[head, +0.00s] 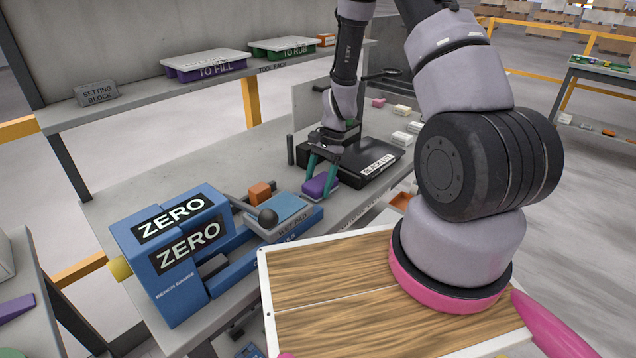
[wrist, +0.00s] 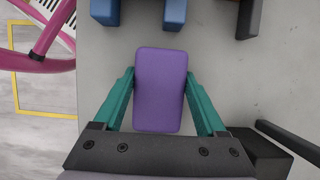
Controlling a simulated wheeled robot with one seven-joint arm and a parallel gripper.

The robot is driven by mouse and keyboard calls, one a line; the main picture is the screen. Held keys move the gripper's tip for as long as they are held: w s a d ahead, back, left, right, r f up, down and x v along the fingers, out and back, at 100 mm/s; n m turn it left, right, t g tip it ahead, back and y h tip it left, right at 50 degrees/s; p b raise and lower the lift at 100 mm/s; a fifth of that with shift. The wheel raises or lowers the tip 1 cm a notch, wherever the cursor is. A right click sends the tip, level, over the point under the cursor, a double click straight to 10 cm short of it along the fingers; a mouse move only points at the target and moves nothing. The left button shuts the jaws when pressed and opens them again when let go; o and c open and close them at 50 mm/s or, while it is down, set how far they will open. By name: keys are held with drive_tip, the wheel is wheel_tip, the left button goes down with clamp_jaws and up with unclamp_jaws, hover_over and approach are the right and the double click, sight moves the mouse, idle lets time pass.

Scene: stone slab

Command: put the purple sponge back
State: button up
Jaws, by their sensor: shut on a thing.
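The purple sponge (head: 320,187) is a rounded block on the grey bench, between the blue gauge and the black tray. It fills the middle of the wrist view (wrist: 160,90). My gripper (head: 319,176) points down with its teal fingers shut on the sponge, one against each long side (wrist: 160,86). I cannot tell whether the sponge rests on the bench or hangs just above it. The blue bench gauge (head: 165,265), marked ZERO, stands to the left, with a pale blue wet pad (head: 278,216) beside the sponge.
The black-lot tray (head: 350,165) lies right behind the gripper. The rack shelf (head: 150,88) holds a purple to-fill tray (head: 205,66), green to-rub tray (head: 284,48) and setting block (head: 97,94).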

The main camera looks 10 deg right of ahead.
drive_tip(key=o, duration=1.2)
drive_tip(key=shift+o, duration=0.2)
drive_tip(key=v, duration=1.3)
drive_tip(key=s+r+n+t, duration=0.2)
drive_tip(key=r, duration=0.7)
drive_tip(key=s+r+n+t, duration=0.1)
drive_tip(key=s+r+t, duration=0.15)
drive_tip(key=r, duration=0.75)
drive_tip(key=s+d+r+n+t+h, duration=0.1)
drive_tip(key=s+r+n+t, duration=0.3)
drive_tip(key=s+r, duration=0.8)
drive_tip(key=shift+s+d+r+t+h, duration=0.35)
drive_tip(key=shift+s+d+t, duration=0.35)
drive_tip(key=shift+s, duration=0.7)
drive_tip(key=shift+d, duration=0.1)
